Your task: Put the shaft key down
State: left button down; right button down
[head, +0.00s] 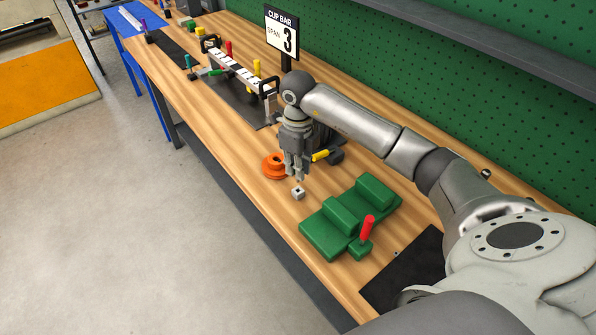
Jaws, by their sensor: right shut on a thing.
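My right gripper (299,177) points down over the workbench, its fingers shut. The shaft key it holds is mostly hidden between the fingertips and too small to make out clearly. A small grey metal block (298,194) shows just below the fingertips, over the bare wood. I cannot tell whether it touches the fingers. My left gripper is not in view.
An orange round part (273,166) stands close left of the gripper. A green fixture (333,220) with a red handle (367,228) is in front right. A yellow-handled tool (320,156) lies behind. A black mat (408,276) and "CUP BAR" sign (283,32) also show.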

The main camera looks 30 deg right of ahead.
notch_tip(320, 180, down, 2)
jog(key=shift+f+p, duration=0.15)
jog(key=shift+p, duration=0.55)
jog(key=shift+f, duration=0.4)
jog(key=shift+f+b, duration=0.6)
jog(key=shift+f, duration=0.05)
jog(key=c, duration=1.5)
grip_release()
jog(key=shift+o, duration=0.2)
jog(key=shift+r, duration=0.1)
